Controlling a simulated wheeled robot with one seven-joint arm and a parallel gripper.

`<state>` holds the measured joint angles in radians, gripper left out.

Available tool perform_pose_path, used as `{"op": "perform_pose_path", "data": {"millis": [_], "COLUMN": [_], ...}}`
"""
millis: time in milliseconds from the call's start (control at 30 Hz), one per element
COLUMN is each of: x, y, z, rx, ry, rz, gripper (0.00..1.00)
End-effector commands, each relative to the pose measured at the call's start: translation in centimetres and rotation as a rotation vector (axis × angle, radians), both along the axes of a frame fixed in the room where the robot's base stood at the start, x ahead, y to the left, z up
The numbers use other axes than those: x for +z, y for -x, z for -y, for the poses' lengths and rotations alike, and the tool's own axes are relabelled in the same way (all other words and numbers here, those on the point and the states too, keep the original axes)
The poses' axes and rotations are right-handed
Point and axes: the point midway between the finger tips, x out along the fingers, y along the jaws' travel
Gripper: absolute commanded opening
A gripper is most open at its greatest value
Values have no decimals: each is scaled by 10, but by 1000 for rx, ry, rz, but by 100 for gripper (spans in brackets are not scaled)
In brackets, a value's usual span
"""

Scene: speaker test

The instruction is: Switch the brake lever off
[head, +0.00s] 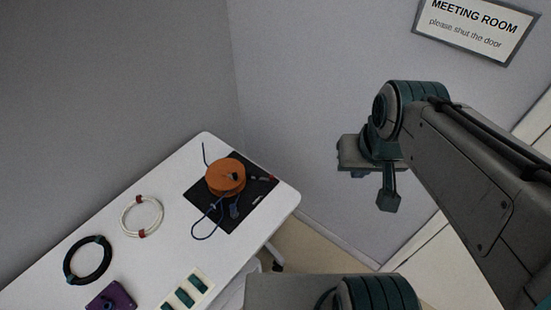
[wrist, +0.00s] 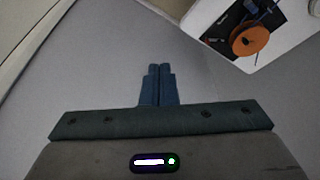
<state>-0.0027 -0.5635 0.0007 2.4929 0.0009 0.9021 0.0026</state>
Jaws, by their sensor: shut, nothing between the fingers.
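An orange round reel (head: 226,176) sits on a black mat (head: 205,196) at the far right end of the white table in the head view. A blue cord loops out from it, and a thin dark rod stands at its left. A small part with a red tip (head: 270,178) lies at its right; I cannot tell whether this is the brake lever. The reel (wrist: 250,41) also shows at the upper right of the wrist view. My gripper (head: 388,204) is off to the right of the table, apart from the reel. Its fingers (wrist: 158,70) are together and empty.
On the white table (head: 165,254) lie a white cable coil (head: 124,216), a black cable coil (head: 68,264), a purple box (head: 108,298) and a pale panel with teal blocks (head: 203,274). Grey walls stand behind. A meeting room sign (head: 476,27) hangs at upper right.

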Motion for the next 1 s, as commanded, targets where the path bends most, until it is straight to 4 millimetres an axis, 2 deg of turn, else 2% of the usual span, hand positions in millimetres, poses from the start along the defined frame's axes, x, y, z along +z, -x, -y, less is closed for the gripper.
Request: {"op": "perform_pose_path", "data": {"millis": [167,367,567,767,1000], "x": [-2,-13,-41,-87,-163], "y": [-31,-92,-155,-215,-274], "z": [-9,-23,-42,-64,-94], "rx": [-35,-124,-215,-308,-420], "ry": [-37,-95,-137,-160,-163], "rz": [-50,-144,-240,-338,-448], "gripper": [0,0,0,0,0]}}
